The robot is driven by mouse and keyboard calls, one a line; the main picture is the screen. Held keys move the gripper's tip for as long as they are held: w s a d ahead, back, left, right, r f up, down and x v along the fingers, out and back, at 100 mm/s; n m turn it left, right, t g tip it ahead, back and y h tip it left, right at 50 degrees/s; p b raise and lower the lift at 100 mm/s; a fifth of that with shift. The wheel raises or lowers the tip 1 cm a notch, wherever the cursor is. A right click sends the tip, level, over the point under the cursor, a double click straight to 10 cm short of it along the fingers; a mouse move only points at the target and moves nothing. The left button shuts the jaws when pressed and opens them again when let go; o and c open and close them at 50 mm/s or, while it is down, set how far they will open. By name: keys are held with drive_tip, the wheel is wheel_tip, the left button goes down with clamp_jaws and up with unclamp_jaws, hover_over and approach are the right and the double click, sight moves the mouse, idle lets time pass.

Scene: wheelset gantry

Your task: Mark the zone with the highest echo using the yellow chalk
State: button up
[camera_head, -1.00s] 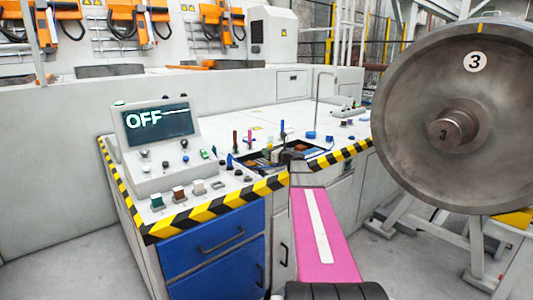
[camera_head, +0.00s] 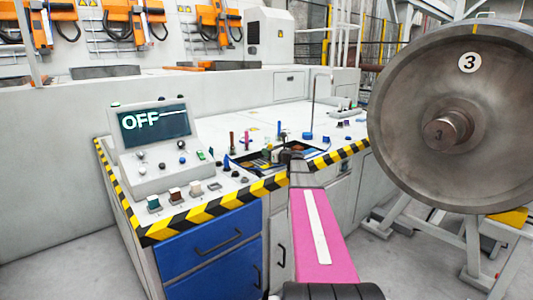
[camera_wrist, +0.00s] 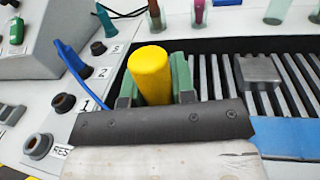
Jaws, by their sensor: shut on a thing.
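The yellow chalk (camera_wrist: 151,74) stands as a thick stick between the green finger pads of my gripper (camera_wrist: 156,88) in the wrist view. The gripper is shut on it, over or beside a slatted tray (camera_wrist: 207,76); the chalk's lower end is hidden. In the head view my gripper (camera_head: 291,157) is small and dark at the console's tray, and the chalk cannot be made out. A large steel wheel (camera_head: 415,150) with a white "3" label stands at the right, with a short yellow mark at its top rim. The console screen (camera_head: 155,122) reads OFF.
Coloured sticks (camera_head: 281,130) stand upright behind the tray. A black-and-yellow edge (camera_head: 215,207) borders the console. Floor shows between the console and the wheel's stand.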

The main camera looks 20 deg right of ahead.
drive_tip(key=shift+s+a, duration=0.2)
drive_tip(key=shift+a, duration=0.25)
drive_tip(key=shift+a, duration=0.1)
drive_tip(key=shift+s+a+f, duration=0.1)
drive_tip(key=shift+s+a, duration=0.1)
drive_tip(key=shift+a, duration=0.15)
drive_tip(key=shift+a, duration=0.15)
drive_tip(key=shift+s+a, duration=0.2)
drive_tip(key=shift+a, duration=0.2)
drive_tip(key=shift+a, duration=0.1)
drive_tip(key=shift+s+a, duration=0.15)
drive_tip(key=shift+a, duration=0.15)
drive_tip(key=shift+s+a, duration=0.1)
drive_tip(key=shift+a, duration=0.05)
